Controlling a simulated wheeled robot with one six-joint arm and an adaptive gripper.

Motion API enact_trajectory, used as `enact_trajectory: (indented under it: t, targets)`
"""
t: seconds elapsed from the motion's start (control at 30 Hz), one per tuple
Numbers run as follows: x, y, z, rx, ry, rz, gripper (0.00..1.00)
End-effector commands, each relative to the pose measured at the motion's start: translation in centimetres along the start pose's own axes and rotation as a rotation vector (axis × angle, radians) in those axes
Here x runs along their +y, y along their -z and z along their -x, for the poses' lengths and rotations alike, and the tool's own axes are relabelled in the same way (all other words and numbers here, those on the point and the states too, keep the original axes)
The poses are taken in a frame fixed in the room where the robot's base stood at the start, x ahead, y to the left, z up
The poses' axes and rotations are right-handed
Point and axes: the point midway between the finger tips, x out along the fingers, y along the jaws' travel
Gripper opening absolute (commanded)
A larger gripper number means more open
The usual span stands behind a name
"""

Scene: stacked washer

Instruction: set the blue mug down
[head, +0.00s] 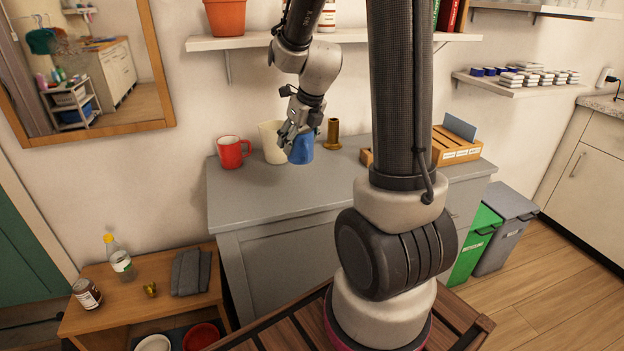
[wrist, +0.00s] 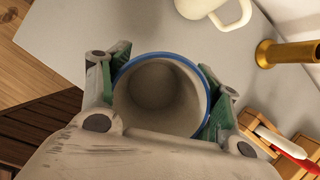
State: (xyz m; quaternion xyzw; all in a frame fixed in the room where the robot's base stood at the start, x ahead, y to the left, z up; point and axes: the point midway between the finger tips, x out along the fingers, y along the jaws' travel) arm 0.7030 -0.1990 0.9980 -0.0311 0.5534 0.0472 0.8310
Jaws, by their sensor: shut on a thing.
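The blue mug (head: 302,148) is in my gripper (head: 290,139), at the grey cabinet top in the head view. In the wrist view I look down into the mug (wrist: 160,92); its blue rim and pale empty inside show. The fingers of my gripper (wrist: 160,100) close on it from both sides. The mug looks upright. I cannot tell whether its base touches the cabinet top (head: 270,195) or hangs just above it.
A red mug (head: 232,152) and a cream mug or jug (head: 270,140) stand close on the left. A brass object (head: 333,134) and a wooden rack (head: 452,146) stand to the right. The front of the cabinet top is clear. A shelf (head: 350,37) runs above.

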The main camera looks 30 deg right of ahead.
Motion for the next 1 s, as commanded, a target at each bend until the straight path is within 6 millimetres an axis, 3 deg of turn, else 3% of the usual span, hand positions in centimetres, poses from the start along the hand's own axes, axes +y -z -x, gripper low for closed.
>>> enact_trajectory:
  t: [0.2,0.53,0.9,0.93,1.0]
  targets:
    - [0.0,1.8,-3.9,0.006,-0.001,-0.001,0.31]
    - [0.0,3.3,-7.8,0.004,-0.001,-0.003,0.31]
    - [0.0,3.6,-8.4,0.002,0.001,0.0,0.31]
    - [0.0,3.6,-8.4,0.002,0.0,0.0,0.67]
    - [0.0,3.6,-8.4,0.002,0.0,0.0,0.8]
